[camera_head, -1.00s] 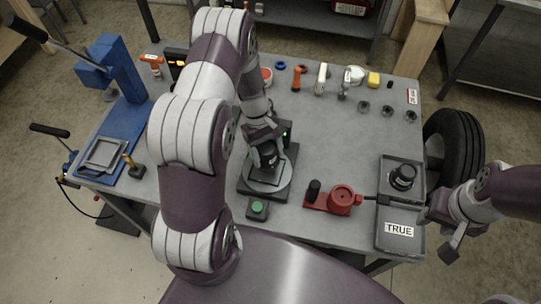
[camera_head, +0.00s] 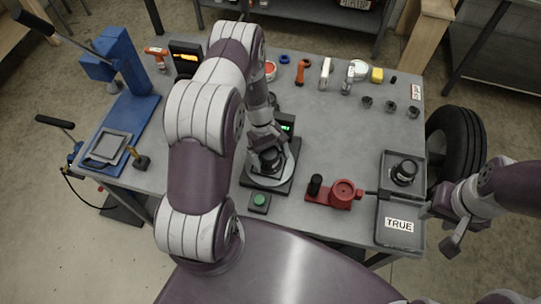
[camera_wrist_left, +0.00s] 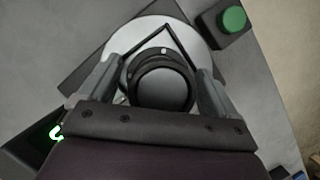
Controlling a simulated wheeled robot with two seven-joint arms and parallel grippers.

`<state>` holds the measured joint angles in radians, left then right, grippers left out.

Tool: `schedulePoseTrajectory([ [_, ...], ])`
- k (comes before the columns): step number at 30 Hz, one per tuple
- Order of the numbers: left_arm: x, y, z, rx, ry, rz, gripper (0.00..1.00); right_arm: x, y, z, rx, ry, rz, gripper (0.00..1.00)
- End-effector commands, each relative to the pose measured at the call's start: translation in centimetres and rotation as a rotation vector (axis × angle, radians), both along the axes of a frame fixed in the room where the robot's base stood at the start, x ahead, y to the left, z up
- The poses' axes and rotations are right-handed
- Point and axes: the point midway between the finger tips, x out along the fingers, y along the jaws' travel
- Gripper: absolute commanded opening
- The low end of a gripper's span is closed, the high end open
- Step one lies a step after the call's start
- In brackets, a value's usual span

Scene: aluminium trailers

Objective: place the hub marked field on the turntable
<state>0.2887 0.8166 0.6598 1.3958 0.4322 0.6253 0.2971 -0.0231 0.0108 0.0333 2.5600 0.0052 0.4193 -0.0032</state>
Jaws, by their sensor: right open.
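A black hub (camera_head: 269,158) is at the light round plate of the turntable (camera_head: 287,172), near the plate's middle. In the left wrist view the hub (camera_wrist_left: 163,88) is between the fingers of my left gripper (camera_wrist_left: 162,75), which lie close along its sides. My left gripper (camera_head: 268,152) appears shut on it, pointing down. I cannot tell whether the hub's underside touches the plate, and no marking on it is readable. My right gripper (camera_head: 445,227) is open and empty, beside the tray labelled TRUE.
A red fixture (camera_head: 334,194) and a green button (camera_head: 259,200) are close to the turntable. A blue press (camera_head: 124,105) stands left; small tools line the back.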

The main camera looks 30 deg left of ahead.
Motion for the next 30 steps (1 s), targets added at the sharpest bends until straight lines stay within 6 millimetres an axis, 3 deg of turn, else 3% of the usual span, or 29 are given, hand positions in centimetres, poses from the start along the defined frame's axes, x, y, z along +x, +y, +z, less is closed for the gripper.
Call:
schedulePoseTrajectory([
  [5,0.0,0.0,0.4,0.0,0.0,0.0,0.91,0.0,0.0,0.4,0.0,0.0,0.0,0.43],
  [8,0.4,0.4,1.2,0.0,-0.004,-0.001,0.91,0.0,0.0,-0.4,0.0,0.0,0.0,0.43],
  [18,2.2,3.2,9.0,0.002,-0.005,0.0,0.91,0.0,0.0,-3.2,0.0,0.0,0.0,0.43],
  [22,2.5,3.7,10.9,0.002,-0.003,-0.003,0.91,0.0,0.0,-3.5,0.0,0.0,0.0,0.43],
  [26,1.6,2.0,14.0,0.051,-0.077,-0.156,0.91,0.0,0.0,-3.5,0.0,0.0,0.0,0.43],
  [30,-2.3,-1.8,18.8,0.158,-0.268,-0.542,0.91,0.0,0.0,-3.5,0.0,0.0,0.0,0.43],
])
